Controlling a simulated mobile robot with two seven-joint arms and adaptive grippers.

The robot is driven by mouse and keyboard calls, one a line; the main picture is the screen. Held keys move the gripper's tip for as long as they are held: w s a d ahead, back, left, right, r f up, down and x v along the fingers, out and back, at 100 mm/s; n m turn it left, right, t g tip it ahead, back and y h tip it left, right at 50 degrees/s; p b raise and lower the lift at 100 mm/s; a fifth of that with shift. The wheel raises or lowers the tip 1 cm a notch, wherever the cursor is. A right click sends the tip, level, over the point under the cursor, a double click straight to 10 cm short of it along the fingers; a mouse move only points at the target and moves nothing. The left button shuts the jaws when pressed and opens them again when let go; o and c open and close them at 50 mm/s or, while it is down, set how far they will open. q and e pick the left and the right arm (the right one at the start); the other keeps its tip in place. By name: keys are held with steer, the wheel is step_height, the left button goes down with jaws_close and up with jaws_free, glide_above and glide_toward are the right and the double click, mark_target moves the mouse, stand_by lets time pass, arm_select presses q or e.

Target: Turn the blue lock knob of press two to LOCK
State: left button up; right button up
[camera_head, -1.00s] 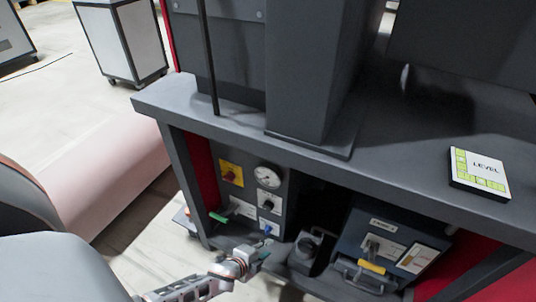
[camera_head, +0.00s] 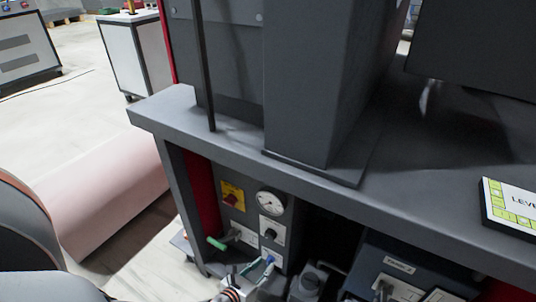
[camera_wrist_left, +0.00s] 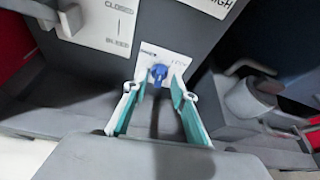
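The blue lock knob (camera_head: 268,259) is on a white label plate low on the dark control panel under the bench. In the left wrist view the knob (camera_wrist_left: 158,72) is straight ahead, between my fingertips. The plate's lettering is too small to read, so I cannot tell which setting the knob is at. My left gripper (camera_wrist_left: 157,88) is open, its two teal-lined fingers spread to the left and right of the knob, with gaps visible on both sides. In the head view the left gripper (camera_head: 250,270) shows close to the panel. My right gripper is not in view.
Above the knob are a black selector (camera_head: 270,233), a gauge (camera_head: 271,203) and a red-yellow switch (camera_head: 232,197). A green-handled lever (camera_head: 216,243) sticks out at the left. The bench top (camera_head: 190,112) overhangs the panel. A grey cup-like fixture (camera_wrist_left: 250,97) stands to the right.

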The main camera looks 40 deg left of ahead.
mark_target(270, 260)
arm_select(q)
steer(key=shift+x, duration=0.9)
steer(key=shift+w+f+b, duration=0.1)
steer(key=shift+w+b, duration=0.2)
steer(key=shift+w, duration=0.05)
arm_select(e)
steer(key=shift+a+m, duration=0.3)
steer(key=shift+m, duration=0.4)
arm_select(q)
jaws_close()
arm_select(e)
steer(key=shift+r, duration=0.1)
